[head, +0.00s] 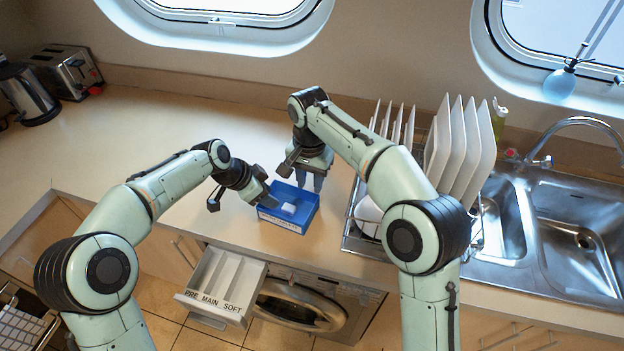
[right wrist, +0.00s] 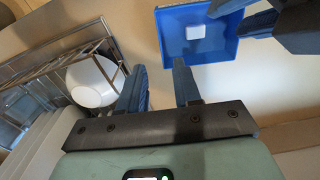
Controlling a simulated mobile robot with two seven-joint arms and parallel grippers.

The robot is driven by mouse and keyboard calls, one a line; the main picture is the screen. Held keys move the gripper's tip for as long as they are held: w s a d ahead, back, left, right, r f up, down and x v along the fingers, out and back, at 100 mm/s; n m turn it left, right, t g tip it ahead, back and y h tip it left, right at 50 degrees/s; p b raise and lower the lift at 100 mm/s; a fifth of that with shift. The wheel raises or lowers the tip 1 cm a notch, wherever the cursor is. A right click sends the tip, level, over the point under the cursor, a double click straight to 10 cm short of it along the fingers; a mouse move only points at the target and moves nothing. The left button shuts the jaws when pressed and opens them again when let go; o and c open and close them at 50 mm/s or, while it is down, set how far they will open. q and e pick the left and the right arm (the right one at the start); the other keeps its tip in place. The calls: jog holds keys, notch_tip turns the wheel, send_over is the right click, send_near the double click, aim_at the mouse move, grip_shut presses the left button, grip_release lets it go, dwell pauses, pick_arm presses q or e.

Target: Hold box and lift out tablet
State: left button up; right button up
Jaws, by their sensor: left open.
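A small open blue box (head: 294,222) stands on the counter near its front edge. A white tablet (head: 289,208) lies inside it; in the right wrist view the tablet (right wrist: 195,32) shows against the floor of the box (right wrist: 208,50). My left gripper (head: 242,203) is open at the left side of the box, one finger reaching over the box and the other outside. I cannot tell whether it touches the wall. My right gripper (head: 309,180) is behind the box, fingers pointing down. In the right wrist view its fingers (right wrist: 160,66) are apart with nothing between them.
An open detergent drawer (head: 222,284) marked PRE, MAIN, SOFT sticks out below the counter, left of the washing machine door (head: 300,306). A dish rack with plates (head: 462,150) and a white bowl (right wrist: 92,82) stands right of the box.

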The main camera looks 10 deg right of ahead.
aim_at(312, 211)
jog(key=f, duration=1.3)
jog(key=shift+w+d+f, duration=0.2)
grip_shut()
